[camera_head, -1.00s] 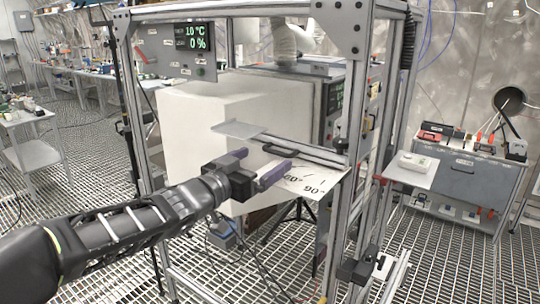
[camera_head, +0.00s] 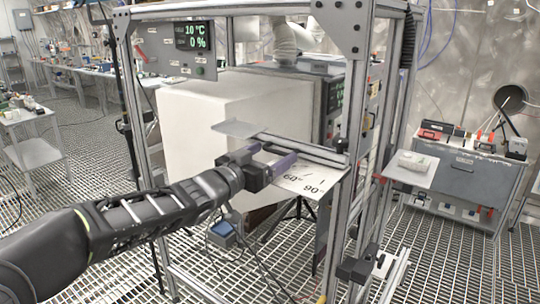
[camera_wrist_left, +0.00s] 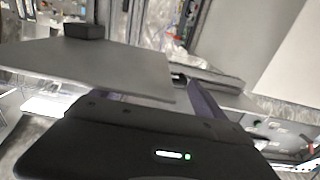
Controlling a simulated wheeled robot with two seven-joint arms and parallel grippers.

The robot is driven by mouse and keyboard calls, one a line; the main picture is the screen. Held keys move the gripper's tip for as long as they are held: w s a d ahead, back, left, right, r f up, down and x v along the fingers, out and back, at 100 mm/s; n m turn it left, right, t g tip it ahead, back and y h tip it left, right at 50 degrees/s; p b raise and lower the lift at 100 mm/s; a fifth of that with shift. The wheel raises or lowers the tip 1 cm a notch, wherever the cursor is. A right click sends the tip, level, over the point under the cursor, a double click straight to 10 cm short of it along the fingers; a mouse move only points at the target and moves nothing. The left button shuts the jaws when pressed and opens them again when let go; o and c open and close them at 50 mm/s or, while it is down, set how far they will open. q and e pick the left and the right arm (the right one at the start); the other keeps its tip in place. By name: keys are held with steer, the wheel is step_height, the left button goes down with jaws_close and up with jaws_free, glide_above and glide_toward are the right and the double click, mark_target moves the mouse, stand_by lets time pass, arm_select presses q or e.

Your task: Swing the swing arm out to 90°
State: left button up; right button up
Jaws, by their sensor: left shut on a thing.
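The swing arm (camera_head: 305,149) is a grey metal bar with a flat plate (camera_head: 235,129) at its left end. It reaches left from the frame's right post, in front of the white box. Its black handle is mostly hidden by my left gripper (camera_head: 268,153), whose purple fingers are shut on it. An angle plate (camera_head: 318,178) marked 60° and 90° lies under the bar's right part. In the left wrist view the grey plate (camera_wrist_left: 85,70) fills the left side, and a purple finger (camera_wrist_left: 206,106) shows beside the bar. My right gripper is not in view.
A metal frame (camera_head: 350,100) with upright posts surrounds the white box (camera_head: 195,125). A display panel (camera_head: 190,38) reads 10 °C and 0 %. A small side shelf (camera_head: 405,172) and a grey cabinet (camera_head: 465,180) stand at right.

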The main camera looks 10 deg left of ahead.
arm_select(q)
steer(key=c, duration=1.2)
